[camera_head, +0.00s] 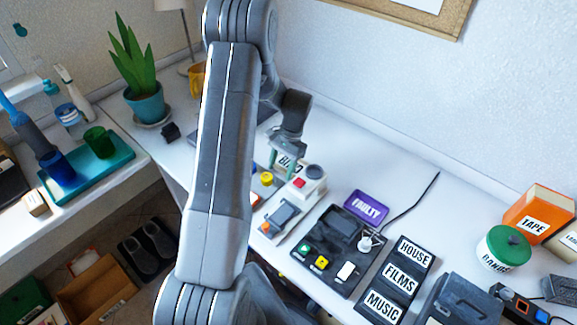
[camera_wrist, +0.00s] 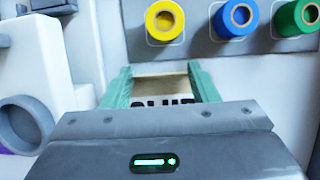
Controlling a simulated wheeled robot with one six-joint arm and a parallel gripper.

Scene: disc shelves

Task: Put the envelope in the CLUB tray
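My gripper (camera_head: 283,160) hangs over the desk at the middle of the head view, its two green fingers pointing down. In the wrist view the fingers (camera_wrist: 160,88) stand apart with a beige envelope (camera_wrist: 162,84) between them, its sides against both fingers. A white label with dark letters, seemingly CLUB, shows on it, its lower part hidden by my gripper body. In the head view the lettered label (camera_head: 290,163) shows between the fingers. Dark trays labelled HOUSE, FILMS and MUSIC (camera_head: 399,277) stand at the lower right. I see no separate tray marked CLUB.
A purple FAULTY tray (camera_head: 366,207) lies right of my gripper. A white box with a red button (camera_head: 300,182) is just below it. A dark panel with buttons (camera_head: 330,250) lies in front. An orange TAPE box (camera_head: 536,215) and a green-lidded tin (camera_head: 505,246) stand at right.

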